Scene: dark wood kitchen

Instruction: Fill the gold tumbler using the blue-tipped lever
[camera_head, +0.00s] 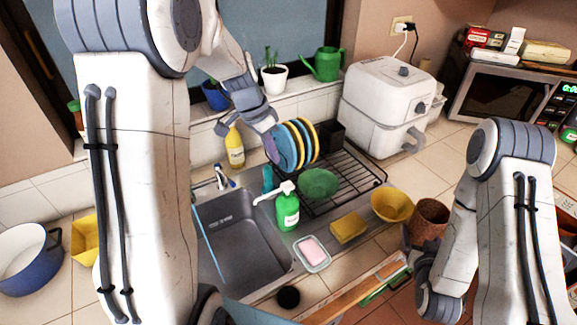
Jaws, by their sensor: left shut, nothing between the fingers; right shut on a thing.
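The tumbler (432,216), a brownish-gold cup, is upright at the right front of the counter, its open top showing. My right gripper (414,248) is at its lower left side and shut on it; the fingertips are partly hidden. The tap (212,182) stands behind the sink (245,240). Its small blue-tipped lever (231,183) is on the tap's right side. My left gripper (268,134) is shut and empty, raised above and to the right of the lever, in front of the plates and apart from the lever.
A green soap bottle (287,212) stands by the sink's right edge. A dish rack (345,185) holds plates and a green bowl (318,183). A yellow bottle (235,150) stands behind the tap. A yellow bowl (392,204), sponge (348,228) and soap dish (312,254) lie right of the sink.

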